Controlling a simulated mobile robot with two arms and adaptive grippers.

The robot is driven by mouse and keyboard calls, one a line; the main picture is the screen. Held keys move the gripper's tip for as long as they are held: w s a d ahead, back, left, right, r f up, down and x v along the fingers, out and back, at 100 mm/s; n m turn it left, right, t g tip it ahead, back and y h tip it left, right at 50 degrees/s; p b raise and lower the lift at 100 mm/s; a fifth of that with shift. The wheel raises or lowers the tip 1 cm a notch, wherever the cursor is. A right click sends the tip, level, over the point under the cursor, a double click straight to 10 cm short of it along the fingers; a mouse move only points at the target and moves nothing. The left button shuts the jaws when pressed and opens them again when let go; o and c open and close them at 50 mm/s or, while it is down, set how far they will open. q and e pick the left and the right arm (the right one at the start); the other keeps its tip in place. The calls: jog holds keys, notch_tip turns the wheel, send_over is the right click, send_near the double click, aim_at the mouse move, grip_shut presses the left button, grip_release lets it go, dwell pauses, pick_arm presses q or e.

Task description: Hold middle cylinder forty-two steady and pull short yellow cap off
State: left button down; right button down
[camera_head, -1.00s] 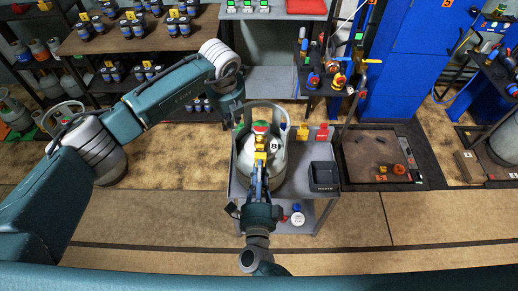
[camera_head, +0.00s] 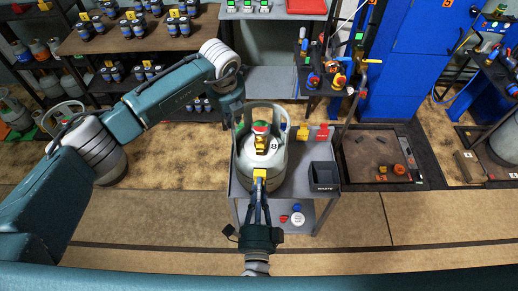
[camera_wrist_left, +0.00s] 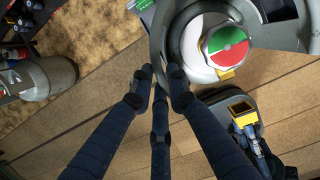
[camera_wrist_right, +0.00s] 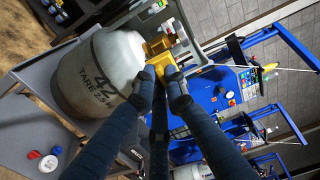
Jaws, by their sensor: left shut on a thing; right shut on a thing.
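The grey gas cylinder (camera_head: 248,172) stands upright on a cart, and its 42 and tare marking shows in the right wrist view (camera_wrist_right: 82,78). Its valve carries a red, white and green disc (camera_wrist_left: 228,45). My left gripper (camera_wrist_left: 160,82) is shut on the grey handle ring (camera_wrist_left: 157,35) at the cylinder's top. My right gripper (camera_head: 260,184) is shut on the short yellow cap (camera_head: 260,173), on the near side of the cylinder. The cap is off the brass valve outlet (camera_head: 260,148), with a gap between them. The fingertips partly hide the cap in the right wrist view (camera_wrist_right: 160,54).
The cart (camera_head: 300,186) also holds a yellow part (camera_head: 303,132), a red part (camera_head: 322,133) and a black bin (camera_head: 323,176) to the right. Loose caps (camera_head: 297,216) lie on its lower shelf. Open floor (camera_head: 350,215) lies right of the cart.

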pick_arm(q)
jog(key=shift+a, duration=0.15)
jog(key=c, duration=1.6)
grip_release()
jog(key=shift+r, duration=0.35)
jog(key=v, duration=1.1)
jog(key=shift+s, duration=0.1)
